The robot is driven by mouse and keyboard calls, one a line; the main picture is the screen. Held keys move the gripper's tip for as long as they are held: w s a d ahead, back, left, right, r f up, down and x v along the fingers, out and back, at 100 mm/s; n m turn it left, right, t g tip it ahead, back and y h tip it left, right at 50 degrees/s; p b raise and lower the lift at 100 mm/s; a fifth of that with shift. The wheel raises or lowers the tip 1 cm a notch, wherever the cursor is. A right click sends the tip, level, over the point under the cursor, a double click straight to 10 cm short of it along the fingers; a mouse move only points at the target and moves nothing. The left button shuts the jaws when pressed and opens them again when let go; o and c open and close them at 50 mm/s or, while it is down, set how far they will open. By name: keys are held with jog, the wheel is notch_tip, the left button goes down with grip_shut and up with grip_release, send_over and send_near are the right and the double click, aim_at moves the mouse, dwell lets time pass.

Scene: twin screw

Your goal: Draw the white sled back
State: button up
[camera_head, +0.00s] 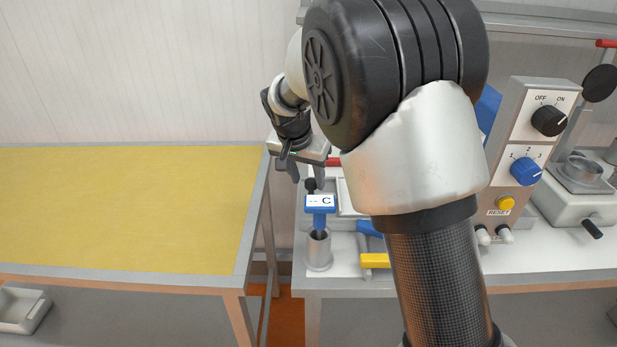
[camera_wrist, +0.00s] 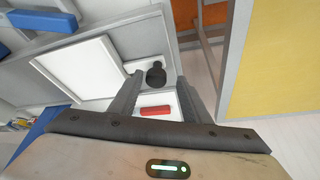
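My gripper (camera_head: 305,174) points down over the left end of the right-hand bench. Its two fingers (camera_wrist: 158,80) are apart, with a black knob (camera_wrist: 155,73) showing between their tips in the wrist view. In the head view the knob (camera_head: 311,187) is just below the fingertips; I cannot tell whether they touch it. A white part (camera_wrist: 134,66) lies beside the knob, next to a larger white square panel (camera_wrist: 85,72) in a grey frame. I cannot tell for sure which white piece is the sled. My arm hides much of this area in the head view.
A blue tag marked C (camera_head: 320,203) stands over a grey cup (camera_head: 318,249) in front of the knob. Blue and yellow handles (camera_head: 375,261) and a control panel (camera_head: 525,150) are to the right. A yellow-topped table (camera_head: 120,210) is left, across a gap.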

jog(key=shift+r, duration=0.1)
jog(key=p+v, duration=0.1)
jog(key=v, duration=1.6)
jog(key=shift+s+p, duration=0.2)
jog(key=shift+p, duration=0.2)
jog(key=shift+r, duration=0.15)
jog(key=s+d+r+n+y+p, duration=0.1)
jog(key=s+d+r+n+p, duration=0.1)
jog(key=s+d+r+p, duration=0.85)
jog(key=s+d+f+n, duration=0.1)
jog(key=s+d, duration=0.2)
jog(key=s, duration=0.5)
jog(key=s+d+f+n+t, duration=0.1)
jog(key=s+d, duration=0.2)
jog(key=s, duration=0.4)
jog(key=shift+s+d+n+t+y+p, duration=0.3)
jog(key=shift+s, duration=0.05)
